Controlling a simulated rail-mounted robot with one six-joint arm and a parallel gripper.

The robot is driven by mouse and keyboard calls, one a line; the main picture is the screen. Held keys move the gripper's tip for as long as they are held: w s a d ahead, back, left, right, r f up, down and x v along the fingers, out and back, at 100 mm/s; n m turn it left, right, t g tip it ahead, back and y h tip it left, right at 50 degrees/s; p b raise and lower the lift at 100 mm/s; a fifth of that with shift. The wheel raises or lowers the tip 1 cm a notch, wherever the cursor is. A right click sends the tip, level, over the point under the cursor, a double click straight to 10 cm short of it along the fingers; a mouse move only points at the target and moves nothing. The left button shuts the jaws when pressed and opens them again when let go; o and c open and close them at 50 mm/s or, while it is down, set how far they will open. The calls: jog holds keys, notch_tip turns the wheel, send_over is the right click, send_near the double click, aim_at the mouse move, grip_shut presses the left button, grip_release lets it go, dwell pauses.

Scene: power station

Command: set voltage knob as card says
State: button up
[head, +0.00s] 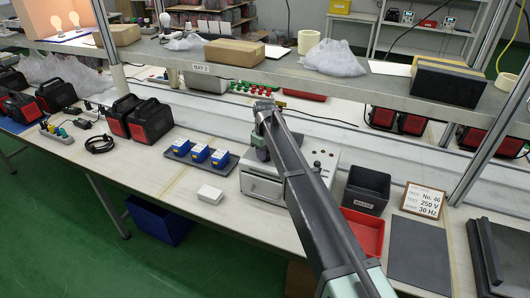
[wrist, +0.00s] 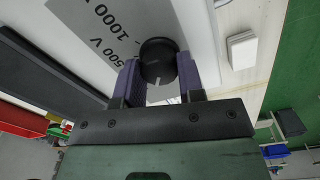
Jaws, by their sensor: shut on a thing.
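A card (head: 422,201) stands on the bench at right; its text reads No. 46, 250 V and 30 Hz. The tester (head: 262,188) is a pale grey box at the middle of the bench, partly hidden by my arm. In the wrist view, its round black knob (wrist: 158,48) sits between the two purple-grey fingers of my gripper (wrist: 157,72), which is shut on it. A white pointer mark on the knob faces the bottom of the picture. Printed labels 500 V and 1000 V (wrist: 118,28) show at upper left of the knob; no 250 V label is visible.
Left of the tester, a dark tray (head: 233,163) holds three blue units, with a white box (head: 210,194) in front. A black bin (head: 367,188) and a red tray (head: 364,232) lie to its right. A shelf (head: 300,82) runs above the bench's back.

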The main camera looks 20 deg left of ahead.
jog(key=m, duration=0.6)
dwell(0.3)
jog(key=shift+m, duration=0.3)
jog(key=o, duration=0.9)
jog(key=shift+r, duration=0.1)
notch_tip(320, 180, up, 11)
jog(key=p, duration=1.1)
jog(key=shift+f, duration=0.25)
